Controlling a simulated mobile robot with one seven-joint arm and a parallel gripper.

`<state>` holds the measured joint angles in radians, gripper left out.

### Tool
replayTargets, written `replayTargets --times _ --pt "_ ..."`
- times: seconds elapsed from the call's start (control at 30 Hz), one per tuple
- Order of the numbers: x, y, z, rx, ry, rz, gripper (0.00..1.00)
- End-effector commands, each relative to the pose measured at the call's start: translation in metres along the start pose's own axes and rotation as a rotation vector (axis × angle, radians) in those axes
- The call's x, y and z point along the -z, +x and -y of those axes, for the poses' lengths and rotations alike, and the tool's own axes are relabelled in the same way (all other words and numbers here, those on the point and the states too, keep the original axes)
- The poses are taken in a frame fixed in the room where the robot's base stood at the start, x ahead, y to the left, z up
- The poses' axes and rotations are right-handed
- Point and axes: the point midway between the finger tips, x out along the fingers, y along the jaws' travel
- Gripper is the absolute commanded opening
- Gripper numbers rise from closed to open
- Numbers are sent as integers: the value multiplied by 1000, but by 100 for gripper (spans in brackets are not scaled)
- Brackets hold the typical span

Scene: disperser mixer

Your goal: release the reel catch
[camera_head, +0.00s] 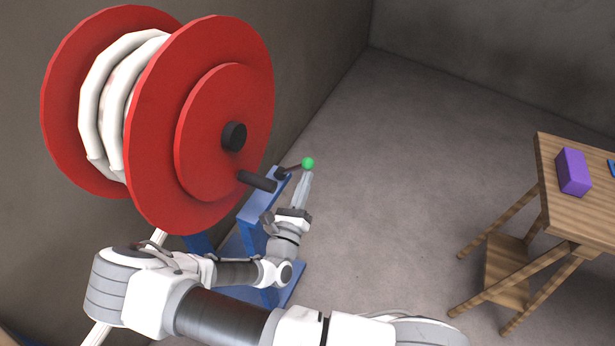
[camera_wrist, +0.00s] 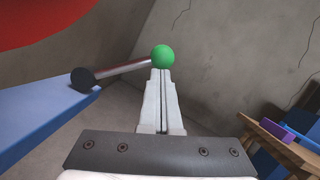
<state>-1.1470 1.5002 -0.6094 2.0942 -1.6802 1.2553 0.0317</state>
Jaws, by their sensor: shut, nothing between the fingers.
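A large red reel (camera_head: 160,120) with white hose wound on it stands at the left in the head view. Its blue stand (camera_head: 262,205) carries a catch lever with a dark pivot and a metal rod that ends in a green ball (camera_head: 308,163). In the wrist view the rod (camera_wrist: 125,67) runs from the pivot (camera_wrist: 82,79) to the green ball (camera_wrist: 162,56). My gripper (camera_head: 308,174) is shut, with nothing between its fingers. Its fingertips (camera_wrist: 161,72) are right at the underside of the ball in the wrist view; I cannot tell whether they touch.
A dark crank handle (camera_head: 257,181) sticks out from the reel close to the lever. A wooden table (camera_head: 560,205) with a purple box (camera_head: 573,172) stands at the right. The floor (camera_head: 400,170) between reel and table is clear.

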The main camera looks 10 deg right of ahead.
Motion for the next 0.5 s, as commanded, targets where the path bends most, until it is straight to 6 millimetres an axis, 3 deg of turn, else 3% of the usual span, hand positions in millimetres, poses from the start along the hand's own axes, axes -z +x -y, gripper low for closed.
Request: replayTargets --times 0.1,0.5 --pt "-10 4 1 -14 -44 2 0" --pt "-17 6 -2 -10 -39 2 0"
